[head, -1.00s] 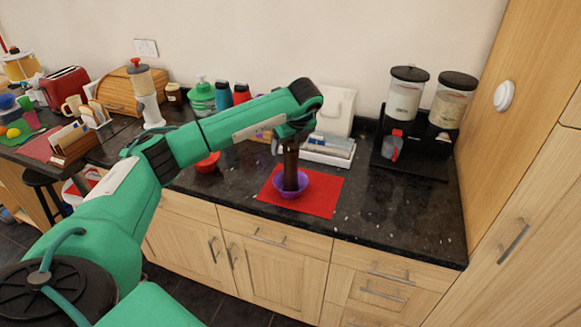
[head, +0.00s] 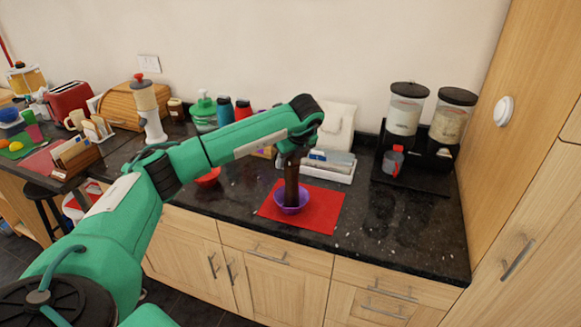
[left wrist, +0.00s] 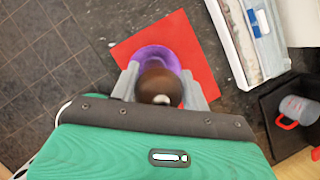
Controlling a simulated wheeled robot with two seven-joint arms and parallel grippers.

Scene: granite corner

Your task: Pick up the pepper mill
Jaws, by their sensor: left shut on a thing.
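The pepper mill (head: 291,188) is dark brown and upright. My left gripper (head: 292,157) comes from above and is shut on its upper part. The mill's lower end overlaps the purple bowl (head: 303,207) in the head view; I cannot tell whether it rests in the bowl or hangs above it. In the left wrist view, the mill's round brown top (left wrist: 160,82) sits between the grey fingers (left wrist: 158,87), with the bowl (left wrist: 150,51) behind it. My right gripper is not in view.
The bowl stands on a red mat (head: 324,212) on the dark counter (head: 400,225). A red bowl (head: 208,176) is to the left. A white tray (head: 330,175) lies behind the mat, and a cereal dispenser stand (head: 425,180) stands to the right. The counter right of the mat is clear.

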